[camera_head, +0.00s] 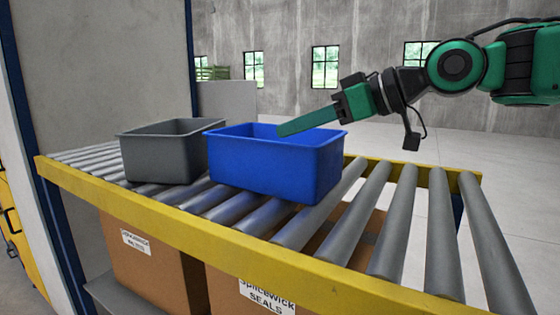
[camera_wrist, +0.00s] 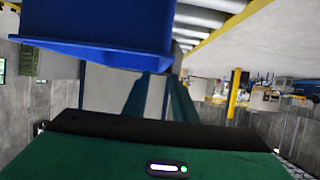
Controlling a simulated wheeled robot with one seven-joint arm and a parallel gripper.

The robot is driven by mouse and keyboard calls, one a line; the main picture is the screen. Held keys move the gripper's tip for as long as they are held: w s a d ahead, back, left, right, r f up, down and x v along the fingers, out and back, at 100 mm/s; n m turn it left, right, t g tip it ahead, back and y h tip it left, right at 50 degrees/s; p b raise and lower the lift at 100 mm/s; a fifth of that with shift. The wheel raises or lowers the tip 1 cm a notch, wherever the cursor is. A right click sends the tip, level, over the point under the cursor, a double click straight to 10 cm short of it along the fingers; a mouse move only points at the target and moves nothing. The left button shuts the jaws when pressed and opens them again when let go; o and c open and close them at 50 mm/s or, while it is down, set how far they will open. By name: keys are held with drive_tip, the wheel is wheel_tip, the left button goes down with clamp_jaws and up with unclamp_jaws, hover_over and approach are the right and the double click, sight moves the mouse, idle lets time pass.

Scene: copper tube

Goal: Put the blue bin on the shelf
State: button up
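The blue bin (camera_head: 275,165) sits upright on the roller conveyor, just right of a grey bin. It also fills the upper left of the wrist view (camera_wrist: 110,25). My gripper (camera_head: 285,130) comes in from the right, its green fingers pointing left at the height of the bin's far rim. In the wrist view my two green fingers (camera_wrist: 160,95) stand apart with a gap between them, and the bin is close to their tips. I cannot tell whether they touch the rim. I cannot make out a shelf for certain in either view.
The grey bin (camera_head: 165,155) stands close against the blue bin's left side. The conveyor (camera_head: 345,215) has yellow side rails and bare rollers to the right. Cardboard boxes (camera_head: 150,262) sit beneath it. A blue-edged wall panel (camera_head: 110,70) rises at the left.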

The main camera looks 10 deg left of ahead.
sight(254, 140)
drive_tip(key=shift+x, duration=5.45)
drive_tip(key=shift+r, duration=0.15)
clamp_jaws()
